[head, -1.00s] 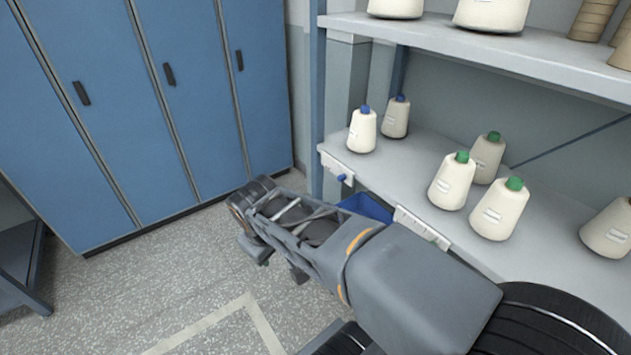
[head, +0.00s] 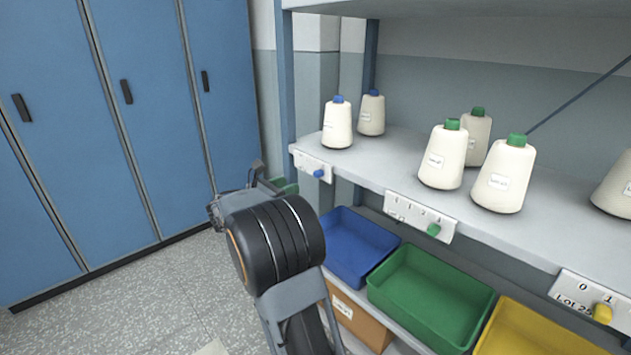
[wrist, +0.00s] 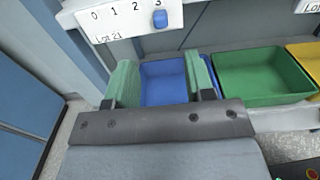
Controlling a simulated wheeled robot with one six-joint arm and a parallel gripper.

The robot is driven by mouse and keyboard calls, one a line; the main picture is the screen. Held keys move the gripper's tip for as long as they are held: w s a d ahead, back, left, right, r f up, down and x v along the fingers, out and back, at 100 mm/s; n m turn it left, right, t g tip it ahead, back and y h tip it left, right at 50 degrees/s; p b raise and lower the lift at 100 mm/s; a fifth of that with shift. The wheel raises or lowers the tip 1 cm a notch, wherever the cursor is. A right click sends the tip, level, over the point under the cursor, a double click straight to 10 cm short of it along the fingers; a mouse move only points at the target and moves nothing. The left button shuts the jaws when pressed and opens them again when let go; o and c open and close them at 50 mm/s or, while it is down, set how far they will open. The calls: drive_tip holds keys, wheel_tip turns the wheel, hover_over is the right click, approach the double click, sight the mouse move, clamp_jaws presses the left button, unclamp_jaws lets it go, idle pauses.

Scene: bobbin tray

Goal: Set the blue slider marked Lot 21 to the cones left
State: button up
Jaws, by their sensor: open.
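The Lot 21 scale plate (wrist: 120,20) is on the shelf's front edge, with 0, 1, 2 and 3 printed on it. Its blue slider (wrist: 160,18) stands by the 3. In the head view the blue slider (head: 318,173) is at the plate's right part. Two cream cones with blue caps, the front one (head: 338,125) and the rear one (head: 371,114), stand on the shelf above it. My gripper (wrist: 161,68) is open and empty, its green fingers apart, below the slider in the wrist picture. In the head view it is partly hidden behind my arm.
Green-capped cones (head: 443,156) stand farther right, above a plate with a green slider (head: 433,230). A yellow slider (head: 602,313) is at the far right. Blue (head: 347,247), green (head: 430,297) and yellow (head: 535,330) bins sit below the shelf. Blue lockers (head: 130,120) stand left.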

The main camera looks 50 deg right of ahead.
sight(315, 175)
drive_tip(key=d, duration=0.3)
drive_tip(key=d+b, duration=0.1)
drive_tip(key=d, duration=0.3)
drive_tip(key=s+d, duration=0.1)
drive_tip(key=d, duration=0.3)
clamp_jaws()
idle(0.3)
